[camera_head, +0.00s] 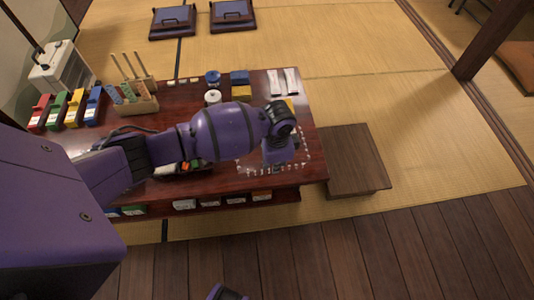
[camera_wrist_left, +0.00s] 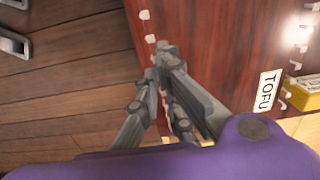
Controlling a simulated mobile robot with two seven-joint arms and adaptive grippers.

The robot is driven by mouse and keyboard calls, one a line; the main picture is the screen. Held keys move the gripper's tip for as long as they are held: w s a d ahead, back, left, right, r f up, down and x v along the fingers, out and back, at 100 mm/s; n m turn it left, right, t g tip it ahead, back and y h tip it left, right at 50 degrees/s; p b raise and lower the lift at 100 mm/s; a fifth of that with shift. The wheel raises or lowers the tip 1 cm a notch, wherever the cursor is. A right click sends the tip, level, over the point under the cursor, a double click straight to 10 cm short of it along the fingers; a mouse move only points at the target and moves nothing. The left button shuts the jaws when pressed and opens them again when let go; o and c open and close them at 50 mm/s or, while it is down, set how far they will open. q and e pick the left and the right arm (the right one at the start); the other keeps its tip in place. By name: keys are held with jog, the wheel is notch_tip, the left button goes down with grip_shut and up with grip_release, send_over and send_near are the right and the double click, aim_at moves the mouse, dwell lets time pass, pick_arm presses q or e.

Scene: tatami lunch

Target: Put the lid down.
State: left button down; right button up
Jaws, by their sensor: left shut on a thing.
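My left gripper (camera_head: 283,158) is over the right end of the dark red table, seen from above and partly hidden by its own wrist. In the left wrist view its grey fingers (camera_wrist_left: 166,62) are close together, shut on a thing. I take that to be the lid, but I cannot make out its shape in either view. A dashed white outline (camera_head: 241,165) lies on the tabletop around the gripper. I cannot tell whether the held thing touches the table.
The table (camera_head: 222,178) carries coloured boxes (camera_head: 68,108), a wooden holder (camera_head: 138,105), a white jar (camera_head: 213,97) and white packets (camera_head: 284,82). A label reading TOFU (camera_wrist_left: 267,91) shows near the gripper. A low brown bench (camera_head: 352,160) stands right of the table.

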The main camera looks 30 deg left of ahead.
pick_arm(q)
jog(key=shift+w+d+f, duration=0.1)
jog(key=shift+w, duration=0.15)
jog(key=f, duration=0.1)
jog(key=f+b, duration=0.1)
jog(key=f, duration=0.1)
jog(key=shift+w+d+f+b, duration=0.2)
jog(key=shift+w+f+b, duration=0.05)
jog(key=shift+f+b, duration=0.15)
jog(key=shift+r, duration=0.1)
jog(key=c, duration=1.9)
grip_release()
jog(key=shift+c, duration=0.2)
